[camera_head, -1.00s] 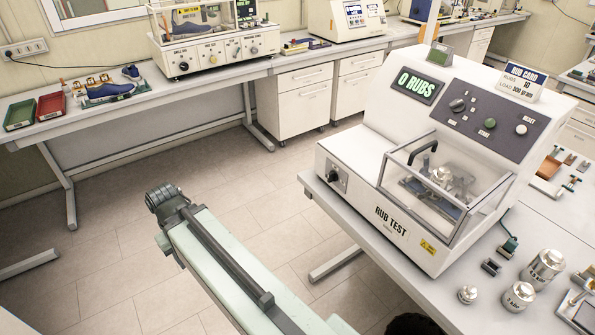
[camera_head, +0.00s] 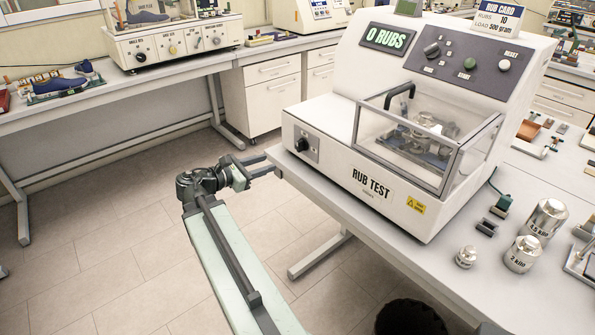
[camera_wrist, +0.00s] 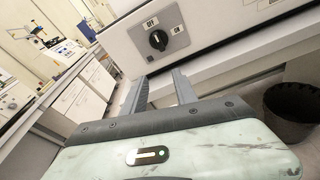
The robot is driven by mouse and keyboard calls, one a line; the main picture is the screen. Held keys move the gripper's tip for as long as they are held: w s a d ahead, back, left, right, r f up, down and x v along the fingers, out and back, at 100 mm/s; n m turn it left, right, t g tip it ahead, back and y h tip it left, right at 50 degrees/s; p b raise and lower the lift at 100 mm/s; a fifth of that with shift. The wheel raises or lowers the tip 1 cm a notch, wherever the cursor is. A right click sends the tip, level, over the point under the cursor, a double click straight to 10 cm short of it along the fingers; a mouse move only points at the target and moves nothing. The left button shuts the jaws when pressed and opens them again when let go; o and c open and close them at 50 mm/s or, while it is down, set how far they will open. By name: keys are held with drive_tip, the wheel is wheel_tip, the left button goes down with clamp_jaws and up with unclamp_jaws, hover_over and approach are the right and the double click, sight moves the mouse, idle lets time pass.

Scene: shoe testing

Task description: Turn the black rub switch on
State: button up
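The machine's display reads 0 RUBS.
A clear cover (camera_head: 425,133) closes over the machine's front. Steel weights (camera_head: 523,254) stand on the table (camera_head: 420,262) at right. A black bin (camera_head: 410,318) is on the floor. A side bench (camera_head: 120,97) runs along the wall. Floor left of the table is free.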

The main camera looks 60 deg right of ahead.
sight(298, 145)
drive_tip(key=s+d, duration=0.1)
drive_tip(key=d, duration=0.2)
drive_tip(key=s+d+r+n+h, duration=0.1)
drive_tip(key=s+d, duration=0.1)
drive_tip(key=d, duration=0.2)
drive_tip(key=s+d+r+n+g+h, duration=0.1)
drive_tip(key=s+d, duration=0.1)
drive_tip(key=d, duration=0.1)
drive_tip(key=shift+d+r, duration=0.1)
drive_tip(key=shift+d, duration=0.2)
